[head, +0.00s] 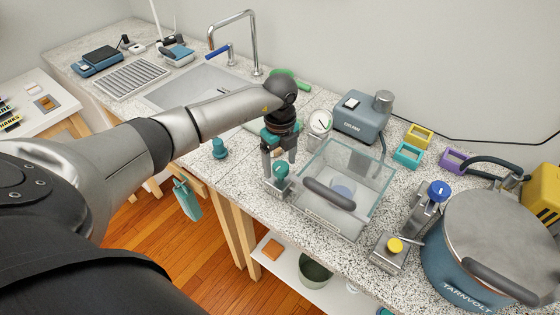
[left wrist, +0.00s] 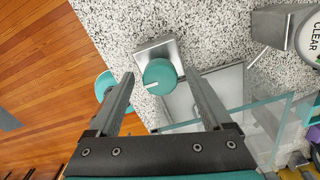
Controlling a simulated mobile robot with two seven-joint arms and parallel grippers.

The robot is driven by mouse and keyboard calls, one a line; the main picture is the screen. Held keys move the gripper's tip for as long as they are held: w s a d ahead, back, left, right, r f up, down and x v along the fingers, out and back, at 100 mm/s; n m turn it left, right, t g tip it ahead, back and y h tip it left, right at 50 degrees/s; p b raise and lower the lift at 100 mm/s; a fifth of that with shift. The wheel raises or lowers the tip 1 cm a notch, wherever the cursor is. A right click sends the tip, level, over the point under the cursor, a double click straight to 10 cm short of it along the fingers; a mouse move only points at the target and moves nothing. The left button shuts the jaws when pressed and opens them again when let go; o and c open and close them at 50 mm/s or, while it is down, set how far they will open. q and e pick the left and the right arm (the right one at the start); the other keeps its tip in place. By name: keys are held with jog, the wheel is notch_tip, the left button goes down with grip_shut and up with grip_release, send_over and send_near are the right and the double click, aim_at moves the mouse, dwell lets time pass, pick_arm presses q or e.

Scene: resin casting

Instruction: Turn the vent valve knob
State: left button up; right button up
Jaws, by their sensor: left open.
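A teal round knob (head: 281,170) with a white pointer line sits on a small square metal base (head: 279,187), at the left front corner of the clear chamber. The same teal knob shows in the left wrist view (left wrist: 160,77), its line pointing left and slightly down. My left gripper (head: 279,166) points down over it, open and empty. In the wrist view the knob lies between the two spread finger ends, with a gap on each side. Whether the fingertips are level with the knob, I cannot tell. A blue knob (head: 438,190) and a yellow knob (head: 395,244) sit farther right. My right gripper is not in view.
The clear chamber (head: 375,190) with a dark handle (head: 329,194) stands right beside the teal knob. A round dial (head: 319,122) and a grey pump (head: 358,119) stand behind. A large blue pot (head: 465,270) is at right. The counter's front edge is close to the gripper.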

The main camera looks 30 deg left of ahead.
pick_arm(q)
grip_shut()
dwell(0.5)
jog(key=shift+m, duration=0.3)
jog(key=m, duration=0.3)
jog(key=shift+w+m+b, duration=0.1)
jog(key=shift+m+b, duration=0.25)
jog(key=shift+m, duration=0.05)
jog(key=m+b, duration=0.1)
jog(key=m, duration=0.3)
jog(key=shift+m, duration=0.3)
jog(key=m+b, duration=0.1)
jog(key=m, duration=0.3)
jog(key=shift+d, duration=0.1)
jog(key=m+b, duration=0.1)
jog(key=m, duration=0.3)
jog(key=shift+m, duration=0.6)
